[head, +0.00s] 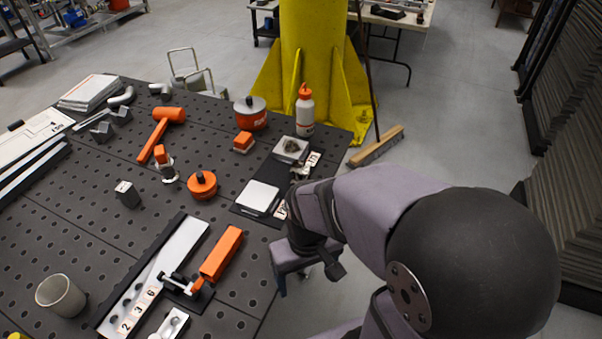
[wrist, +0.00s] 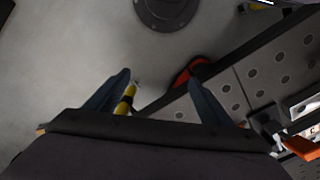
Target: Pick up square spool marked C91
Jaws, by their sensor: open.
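No C91 mark is readable in either view, so I cannot tell for sure which thing is the square spool. A square grey piece with a dark round middle (head: 291,149) sits at the back of a black plate on the table's right side. A flat, pale square piece (head: 258,197) lies at the front of the same plate. Small labels beside both are too small to read. My gripper (head: 290,280) hangs off the table's right edge, in front of these pieces and apart from them. In the wrist view its two blue fingers (wrist: 155,95) are spread, with nothing held between them.
A yellow column (head: 312,45) stands behind. Floor is open beyond the right edge.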

